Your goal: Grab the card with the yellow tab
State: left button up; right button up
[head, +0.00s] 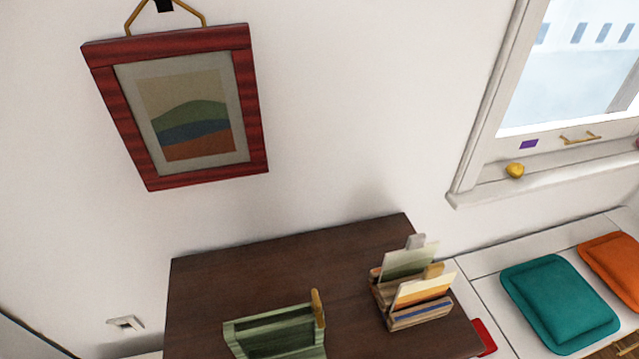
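A wooden card holder (378,294) stands near the right end of the dark brown table (240,278). Its front card (422,289) has cream, yellow and orange bands and an ochre-yellow tab (433,271) on top. Behind it leans a green-grey card (406,264) with a grey tab (416,241). Both cards tilt in the holder, and their lower parts are hidden. Neither of my grippers shows in the head view.
A green open box or frame (270,320) with an upright ochre piece (317,308) stands left of the holder. A red-framed picture (183,105) hangs on the wall. Teal (560,303) and orange cushions (612,263) lie right of the table. The table's back left is clear.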

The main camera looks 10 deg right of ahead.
aim_at(434, 284)
jog(key=l+z, duration=0.2)
jog(key=z, duration=0.25)
jog(key=l+z, duration=0.2)
jog(key=z, duration=0.2)
